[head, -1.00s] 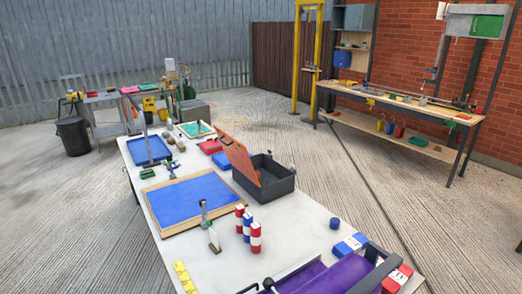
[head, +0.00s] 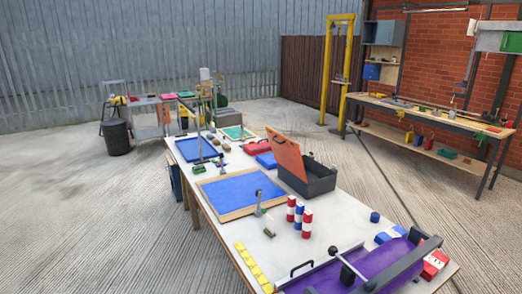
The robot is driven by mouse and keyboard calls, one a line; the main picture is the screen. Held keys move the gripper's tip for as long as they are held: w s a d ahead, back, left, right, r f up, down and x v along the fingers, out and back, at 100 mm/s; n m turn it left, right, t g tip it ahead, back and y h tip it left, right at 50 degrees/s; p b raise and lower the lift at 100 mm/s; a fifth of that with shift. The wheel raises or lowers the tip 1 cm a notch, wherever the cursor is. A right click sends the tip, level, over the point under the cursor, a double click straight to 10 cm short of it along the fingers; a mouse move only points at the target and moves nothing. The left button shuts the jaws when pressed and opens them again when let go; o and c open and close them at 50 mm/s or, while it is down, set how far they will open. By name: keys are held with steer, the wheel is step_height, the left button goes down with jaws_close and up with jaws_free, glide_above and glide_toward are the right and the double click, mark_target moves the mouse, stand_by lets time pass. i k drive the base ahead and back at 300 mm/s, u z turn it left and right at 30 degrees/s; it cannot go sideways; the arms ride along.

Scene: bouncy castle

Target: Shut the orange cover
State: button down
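The orange cover (head: 287,154) stands raised on the left side of a dark grey box (head: 312,183) on the long white table. The cover leans back to the left, so the box is open. A small dark handle shows near the cover's upper left edge. The inside of the box is mostly hidden by its front wall and the cover. My gripper does not show in this view.
The white table (head: 226,222) carries a blue framed board (head: 240,192), several red, white and blue cylinders (head: 298,214) and a purple-bedded device (head: 375,262) at the near end. A workbench (head: 430,116) stands by the brick wall. Concrete floor left of the table is clear.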

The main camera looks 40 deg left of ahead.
mark_target(286, 152)
steer(key=u, duration=1.45)
